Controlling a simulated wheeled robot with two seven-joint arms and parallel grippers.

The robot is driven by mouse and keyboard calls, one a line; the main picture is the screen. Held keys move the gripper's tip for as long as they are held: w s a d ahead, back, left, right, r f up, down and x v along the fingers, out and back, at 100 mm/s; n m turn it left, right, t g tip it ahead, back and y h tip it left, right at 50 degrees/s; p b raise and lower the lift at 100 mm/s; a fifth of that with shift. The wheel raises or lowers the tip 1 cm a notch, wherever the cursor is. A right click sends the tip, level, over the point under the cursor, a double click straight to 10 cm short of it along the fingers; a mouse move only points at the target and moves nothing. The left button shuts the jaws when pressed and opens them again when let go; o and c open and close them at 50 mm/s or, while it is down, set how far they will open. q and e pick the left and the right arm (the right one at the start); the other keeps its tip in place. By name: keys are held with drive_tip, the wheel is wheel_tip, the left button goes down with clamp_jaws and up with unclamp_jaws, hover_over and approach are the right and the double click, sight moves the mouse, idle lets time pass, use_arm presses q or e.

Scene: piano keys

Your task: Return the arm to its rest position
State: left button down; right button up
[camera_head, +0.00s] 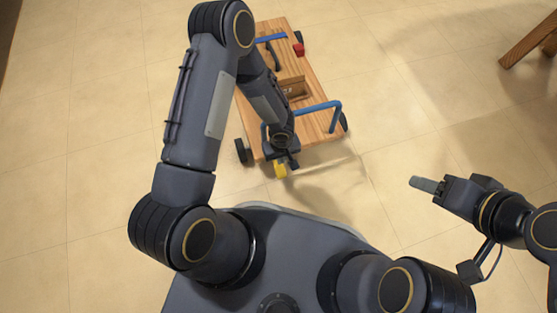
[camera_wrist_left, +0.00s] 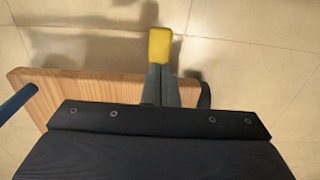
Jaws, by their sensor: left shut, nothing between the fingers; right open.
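My left arm (camera_head: 200,105) reaches up and over, then bends down toward a wooden cart. My left gripper (camera_head: 287,160) points down at the cart's near edge. It is shut, with its fingers together, and it also shows in the left wrist view (camera_wrist_left: 161,85). A yellow piece (camera_head: 280,170) shows at its tip, also in the left wrist view (camera_wrist_left: 160,46); I cannot tell whether it is part of the fingers. My right gripper (camera_head: 427,185) is at the right, over bare floor. It points left and is open and empty.
The wooden cart (camera_head: 312,78) has dark wheels, a blue handle (camera_head: 320,107), a small wooden box (camera_head: 294,88) and a red piece (camera_head: 298,50). A wooden leg (camera_head: 528,44) stands at the upper right. The tiled floor (camera_head: 400,100) between them is clear.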

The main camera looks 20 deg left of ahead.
use_arm(q)
drive_tip(key=shift+r, duration=0.9)
drive_tip(key=a+r+t, duration=0.1)
drive_tip(key=a+r, duration=0.4)
drive_tip(key=r, duration=0.6)
drive_tip(key=a+r+t, duration=0.1)
drive_tip(key=a+r, duration=0.4)
drive_tip(key=r, duration=0.6)
drive_tip(key=s+r+m+t+h, duration=0.4)
drive_tip(key=s+r+m, duration=0.1)
drive_tip(key=s+r, duration=1.1)
wheel_tip(320, 180, up, 37)
drive_tip(key=p, duration=3.7)
drive_tip(key=shift+s+d+p, duration=0.15)
drive_tip(key=shift+d+p, duration=0.25)
